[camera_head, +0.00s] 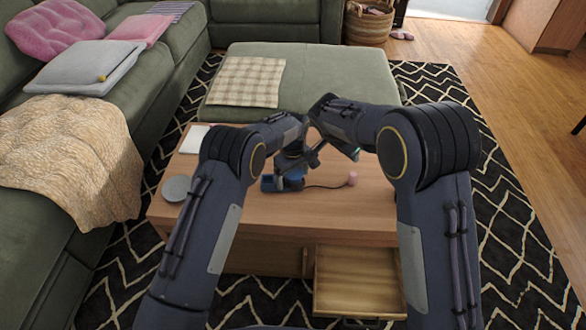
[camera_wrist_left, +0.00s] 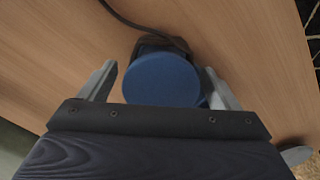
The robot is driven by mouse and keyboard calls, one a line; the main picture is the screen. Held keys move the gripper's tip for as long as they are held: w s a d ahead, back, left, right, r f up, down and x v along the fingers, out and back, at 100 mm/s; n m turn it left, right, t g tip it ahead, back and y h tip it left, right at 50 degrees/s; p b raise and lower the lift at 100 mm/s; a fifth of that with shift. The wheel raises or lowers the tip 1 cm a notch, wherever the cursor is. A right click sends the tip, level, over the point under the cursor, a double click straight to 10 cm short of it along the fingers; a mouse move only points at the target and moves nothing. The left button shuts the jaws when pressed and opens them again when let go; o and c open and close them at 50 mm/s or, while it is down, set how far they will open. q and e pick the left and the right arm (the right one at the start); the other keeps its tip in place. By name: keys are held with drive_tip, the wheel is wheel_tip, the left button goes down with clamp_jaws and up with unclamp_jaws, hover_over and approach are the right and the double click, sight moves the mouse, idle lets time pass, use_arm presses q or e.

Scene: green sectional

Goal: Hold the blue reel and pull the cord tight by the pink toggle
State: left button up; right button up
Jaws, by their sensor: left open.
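The blue reel (camera_head: 287,184) sits on the wooden table under my left gripper (camera_head: 292,166), which hides part of it. In the left wrist view the reel's round blue top (camera_wrist_left: 160,80) lies between the two spread fingers of my left gripper (camera_wrist_left: 160,84). The right-hand finger is close to the reel; I cannot tell whether it touches. A dark cord (camera_head: 325,187) runs right from the reel to the pink toggle (camera_head: 352,179), which lies on the table. My right gripper (camera_head: 352,153) is above and behind the toggle, apart from it; its fingers are hard to make out.
The wooden table (camera_head: 235,220) has an open drawer (camera_head: 360,284) at its front right. A grey disc (camera_head: 176,188) and a white item (camera_head: 195,138) lie on its left side. A green ottoman (camera_head: 320,75) stands behind. The table's right front is clear.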

use_arm(q)
drive_tip(key=shift+f, duration=0.15)
drive_tip(key=c, duration=1.1)
idle(0.3)
